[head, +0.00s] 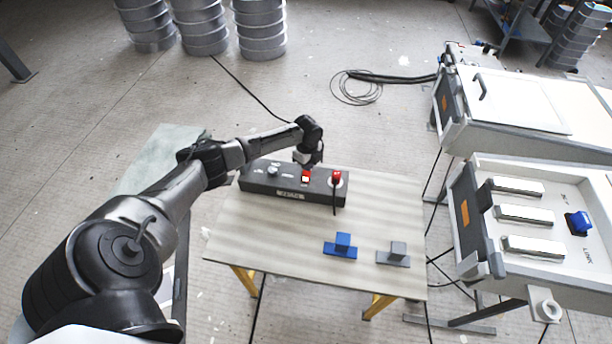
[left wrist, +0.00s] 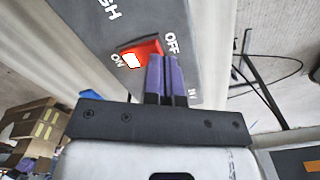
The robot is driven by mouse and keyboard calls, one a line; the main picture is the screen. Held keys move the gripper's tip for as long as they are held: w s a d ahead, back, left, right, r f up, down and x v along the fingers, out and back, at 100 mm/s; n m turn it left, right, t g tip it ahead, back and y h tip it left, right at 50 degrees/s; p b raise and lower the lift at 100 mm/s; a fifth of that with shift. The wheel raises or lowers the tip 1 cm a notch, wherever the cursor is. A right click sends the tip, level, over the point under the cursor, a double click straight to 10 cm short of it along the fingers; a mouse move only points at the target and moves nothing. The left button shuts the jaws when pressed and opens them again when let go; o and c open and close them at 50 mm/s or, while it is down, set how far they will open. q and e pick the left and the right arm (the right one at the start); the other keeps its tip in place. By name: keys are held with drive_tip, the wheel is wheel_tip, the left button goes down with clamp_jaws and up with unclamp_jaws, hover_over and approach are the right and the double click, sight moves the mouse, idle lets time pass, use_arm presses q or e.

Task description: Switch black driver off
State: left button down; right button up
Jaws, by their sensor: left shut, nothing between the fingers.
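The black driver (head: 265,184) is a long dark box at the back of the small table. It has a knob at its left, a red switch (head: 305,176) near its middle and a red plug (head: 337,178) at its right. My left gripper (head: 306,164) is over the box at the red switch. In the left wrist view the red rocker switch (left wrist: 132,55) lies between the marks ON and OFF, with a bright patch at its ON side. The shut, empty fingers (left wrist: 165,62) are at its OFF side; I cannot tell whether they touch it. My right gripper is not in view.
A blue block (head: 341,247) and a grey block (head: 394,255) are on the front of the table (head: 290,236). A white panel with a blue knob (head: 578,222) stands at the right. Cables run across the floor, and metal drums (head: 262,30) stand behind.

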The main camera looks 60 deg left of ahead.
use_arm(q)
drive_tip(key=shift+f+b, duration=0.5)
drive_tip(key=shift+f, duration=0.3)
idle(0.4)
drive_tip(key=shift+r+p, duration=0.35)
drive_tip(key=shift+p, duration=0.05)
wheel_tip(320, 180, up, 6)
drive_tip(key=p, duration=0.6)
drive_tip(key=shift+r, duration=0.2)
idle(0.3)
